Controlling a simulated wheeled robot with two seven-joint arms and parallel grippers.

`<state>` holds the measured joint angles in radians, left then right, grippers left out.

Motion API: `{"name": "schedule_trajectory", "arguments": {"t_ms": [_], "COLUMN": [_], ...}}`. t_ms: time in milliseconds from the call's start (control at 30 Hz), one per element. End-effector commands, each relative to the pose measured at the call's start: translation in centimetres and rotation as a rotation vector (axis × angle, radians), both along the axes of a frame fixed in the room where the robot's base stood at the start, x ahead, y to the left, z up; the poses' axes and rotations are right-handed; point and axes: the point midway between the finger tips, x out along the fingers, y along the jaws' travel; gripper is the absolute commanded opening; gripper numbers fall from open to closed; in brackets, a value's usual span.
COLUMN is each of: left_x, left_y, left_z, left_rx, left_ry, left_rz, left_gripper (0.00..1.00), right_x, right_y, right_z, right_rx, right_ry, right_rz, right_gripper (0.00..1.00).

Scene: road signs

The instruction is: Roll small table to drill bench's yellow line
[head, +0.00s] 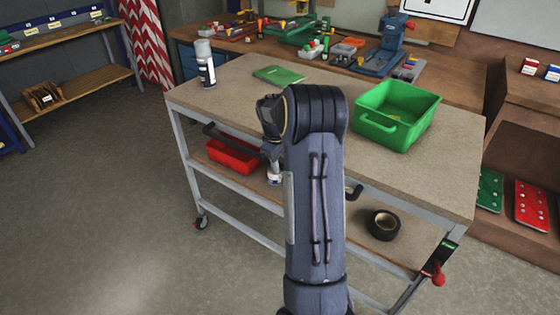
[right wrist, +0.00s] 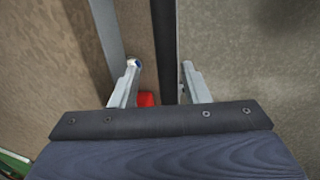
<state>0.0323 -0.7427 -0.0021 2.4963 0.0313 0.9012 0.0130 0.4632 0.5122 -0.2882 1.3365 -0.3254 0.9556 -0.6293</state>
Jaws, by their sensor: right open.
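The small table (head: 240,95) is a grey-framed wheeled cart with a beige top and a lower shelf. Its dark push handle (head: 222,137) runs along the near side, partly hidden by my right arm. My right gripper (head: 271,150) is at the handle, mostly hidden in the head view. In the right wrist view, the open right gripper (right wrist: 160,78) has the dark handle bar (right wrist: 165,40) between its fingers, not clamped. The drill bench (head: 455,88) stands behind the table with a blue drill press (head: 394,35). No yellow line can be made out. My left gripper is out of view.
On the tabletop are a spray can (head: 206,65), a green booklet (head: 279,75) and a green bin (head: 385,133). The lower shelf holds a red bin (head: 233,156) and a tape roll (head: 384,225). A red lever (head: 434,274) is at the near right corner. Floor at left is clear.

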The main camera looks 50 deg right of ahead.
Motion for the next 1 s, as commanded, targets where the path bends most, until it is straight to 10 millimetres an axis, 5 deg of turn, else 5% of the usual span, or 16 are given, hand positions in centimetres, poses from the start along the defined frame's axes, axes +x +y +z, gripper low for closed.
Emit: {"name": "schedule_trajectory", "arguments": {"t_ms": [300, 700, 1000], "left_x": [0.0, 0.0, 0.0], "left_y": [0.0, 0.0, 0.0], "left_z": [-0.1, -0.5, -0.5], "left_rx": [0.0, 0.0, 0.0], "left_ry": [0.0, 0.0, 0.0], "left_rz": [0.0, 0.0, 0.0], "left_gripper": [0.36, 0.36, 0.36], "right_x": [0.0, -0.1, -0.2], "right_y": [0.2, 1.4, 1.6], "right_z": [0.3, 6.4, 7.6], "right_rx": [0.004, 0.001, 0.002], "right_ry": [0.001, -0.001, 0.001], "right_rz": [0.001, 0.001, 0.0], "right_gripper": [0.41, 0.41, 0.41]}}
